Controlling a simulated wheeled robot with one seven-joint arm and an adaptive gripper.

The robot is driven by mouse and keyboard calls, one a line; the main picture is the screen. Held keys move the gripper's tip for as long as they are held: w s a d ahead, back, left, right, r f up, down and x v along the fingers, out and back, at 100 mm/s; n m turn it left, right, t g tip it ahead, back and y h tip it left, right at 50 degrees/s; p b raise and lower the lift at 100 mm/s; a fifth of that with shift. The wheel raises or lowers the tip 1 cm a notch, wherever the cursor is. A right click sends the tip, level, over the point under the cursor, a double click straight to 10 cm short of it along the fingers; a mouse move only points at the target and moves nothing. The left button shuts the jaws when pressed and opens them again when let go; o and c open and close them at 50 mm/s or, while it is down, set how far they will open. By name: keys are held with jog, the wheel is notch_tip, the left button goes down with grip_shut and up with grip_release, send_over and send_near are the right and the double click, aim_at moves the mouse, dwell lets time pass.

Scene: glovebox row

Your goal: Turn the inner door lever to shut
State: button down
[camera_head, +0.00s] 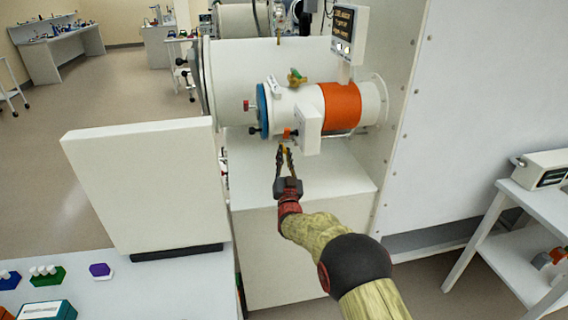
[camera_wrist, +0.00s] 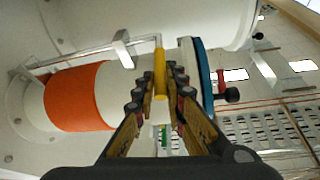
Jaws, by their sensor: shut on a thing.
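A small white antechamber cylinder (camera_head: 300,105) sticks out from the glovebox wall, with a blue ring at its left end. My gripper (camera_head: 285,150) reaches up beneath the cylinder. In the wrist view, my gripper (camera_wrist: 162,85) is closed on a yellow lever handle (camera_wrist: 160,68), which stands upright between the fingertips in that picture. The lever's pivot is hard to make out in either view.
An orange band (camera_head: 341,105) wraps the cylinder. A white box (camera_head: 308,130) hangs on its front, close to my fingers. A metal rail (camera_wrist: 90,52) runs beside the lever. A black knob (camera_wrist: 232,95) sticks out past the blue ring (camera_wrist: 203,75). A white panel (camera_head: 145,180) stands left.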

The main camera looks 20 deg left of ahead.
jog(key=shift+f+t+y+b, duration=0.3)
jog(key=shift+f+t+b, duration=0.4)
jog(key=shift+f+b, duration=0.35)
jog(key=c, duration=1.8)
grip_release()
jog(key=shift+r, duration=0.1)
jog(key=v, duration=1.2)
jog(key=shift+a, duration=0.1)
